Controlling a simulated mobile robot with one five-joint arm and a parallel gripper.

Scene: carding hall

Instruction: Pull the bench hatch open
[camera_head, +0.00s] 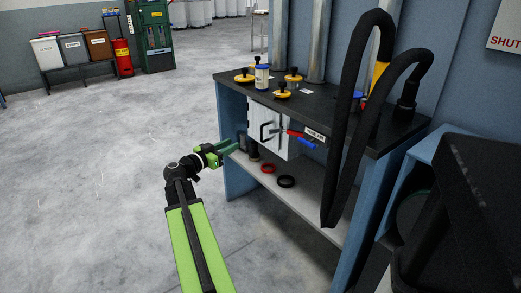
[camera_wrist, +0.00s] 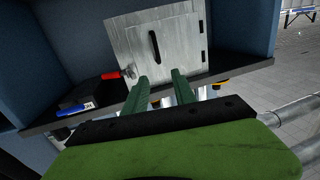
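The bench hatch (camera_head: 258,116) is a pale grey metal door under the bench top, with a black loop handle (camera_head: 267,131). It looks closed. In the wrist view the hatch (camera_wrist: 178,48) fills the upper middle, its handle (camera_wrist: 154,45) upright on its face and dark hinges along its right edge. A red-handled lever (camera_wrist: 111,75) reaches its left edge. My gripper (camera_head: 232,146) is left of the hatch in the head view. In the wrist view my gripper (camera_wrist: 160,84) has its two green fingers apart, with nothing between them, below the handle and not touching it.
The dark bench top (camera_head: 333,115) carries yellow-and-black knobs and a white bottle (camera_head: 262,77). A thick black hose (camera_head: 345,140) hangs over the front, right of the hatch. A red ring (camera_head: 268,168) and a black ring (camera_head: 287,181) lie on the lower shelf. Floor to the left is clear.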

